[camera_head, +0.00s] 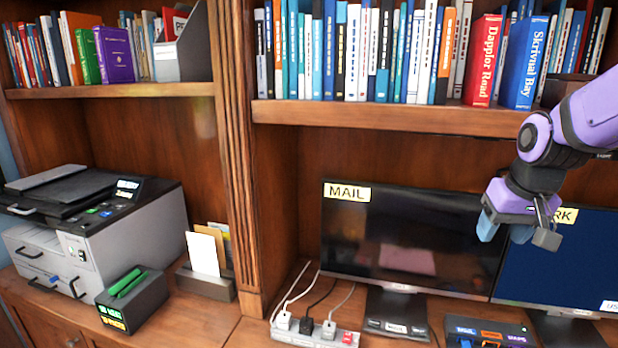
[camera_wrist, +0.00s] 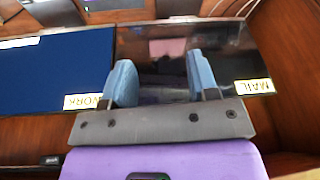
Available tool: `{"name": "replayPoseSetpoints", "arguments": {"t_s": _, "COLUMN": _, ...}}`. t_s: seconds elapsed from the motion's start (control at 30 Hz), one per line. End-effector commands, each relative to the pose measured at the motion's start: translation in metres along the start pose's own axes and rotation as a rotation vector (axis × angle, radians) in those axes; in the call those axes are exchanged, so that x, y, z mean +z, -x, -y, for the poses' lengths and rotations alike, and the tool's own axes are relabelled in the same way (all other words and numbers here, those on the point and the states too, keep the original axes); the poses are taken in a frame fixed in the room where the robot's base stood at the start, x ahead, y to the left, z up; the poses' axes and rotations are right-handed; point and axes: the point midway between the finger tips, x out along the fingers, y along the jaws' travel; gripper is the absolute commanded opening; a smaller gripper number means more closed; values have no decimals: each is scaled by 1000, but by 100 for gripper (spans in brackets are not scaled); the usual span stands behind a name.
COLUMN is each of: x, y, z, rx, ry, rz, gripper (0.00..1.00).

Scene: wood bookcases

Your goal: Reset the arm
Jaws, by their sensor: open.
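My gripper (camera_head: 517,232) hangs at the right in the head view, in front of the monitors and below the upper shelf. It has blue fingers and a purple body. In the wrist view my gripper (camera_wrist: 160,85) shows two blue fingers standing apart, with nothing between them. The MAIL monitor (camera_head: 420,240) stands left of the gripper, and the monitor labelled WORK (camera_head: 560,270) is partly hidden behind it. Both also show upside down in the wrist view, the MAIL monitor (camera_wrist: 225,60) at right and the WORK monitor (camera_wrist: 55,70) at left.
A red book (camera_head: 485,60) and a blue book (camera_head: 525,62) stand on the shelf (camera_head: 390,116) close to my arm. A printer (camera_head: 100,235), a black box (camera_head: 132,300) and a paper holder (camera_head: 207,282) are at left. A power strip (camera_head: 315,333) and a dark box (camera_head: 490,333) sit below the monitors.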

Motion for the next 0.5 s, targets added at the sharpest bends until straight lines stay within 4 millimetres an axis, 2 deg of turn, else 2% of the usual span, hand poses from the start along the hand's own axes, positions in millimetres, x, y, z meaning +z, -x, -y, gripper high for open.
{"name": "replayPoseSetpoints", "arguments": {"t_s": 0.03, "x": 9, "y": 15, "z": 4, "rx": -1, "ry": 10, "rz": -21, "gripper": 54}}
{"name": "replayPoseSetpoints", "arguments": {"t_s": 0.2, "x": 41, "y": 51, "z": 12, "rx": -4, "ry": 37, "rz": -63, "gripper": 54}}
{"name": "replayPoseSetpoints", "arguments": {"t_s": 0.5, "x": 104, "y": 100, "z": 21, "rx": -2, "ry": 82, "rz": -139, "gripper": 54}}
